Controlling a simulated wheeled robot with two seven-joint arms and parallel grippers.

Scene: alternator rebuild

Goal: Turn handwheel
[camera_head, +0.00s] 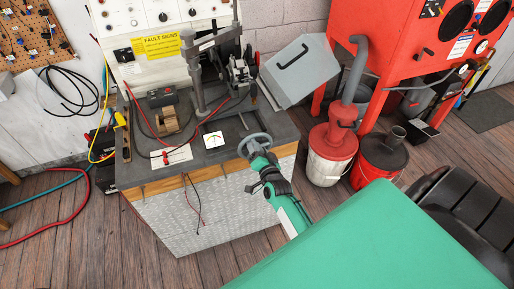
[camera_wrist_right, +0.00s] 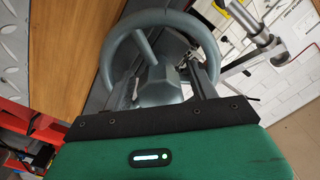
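The grey handwheel (camera_head: 246,139) sits at the front right edge of the test bench, a round rim with a hub in the middle. My right gripper (camera_head: 261,161) is at the wheel, on its near side. In the right wrist view the wheel's rim (camera_wrist_right: 112,48) arches beyond the fingers. The hub (camera_wrist_right: 158,88) lies between the two dark fingers of my right gripper (camera_wrist_right: 163,80). The fingers stand apart, with a narrow gap seen on each side of the hub. My left gripper is not in view.
The bench (camera_head: 226,160) carries a clamp post (camera_head: 196,75), a small meter (camera_head: 213,140) and loose leads. A grey lidded box (camera_head: 299,70) is behind the wheel. A red blasting cabinet (camera_head: 395,38) and buckets (camera_head: 325,167) stand to the right. Wooden floor lies in front.

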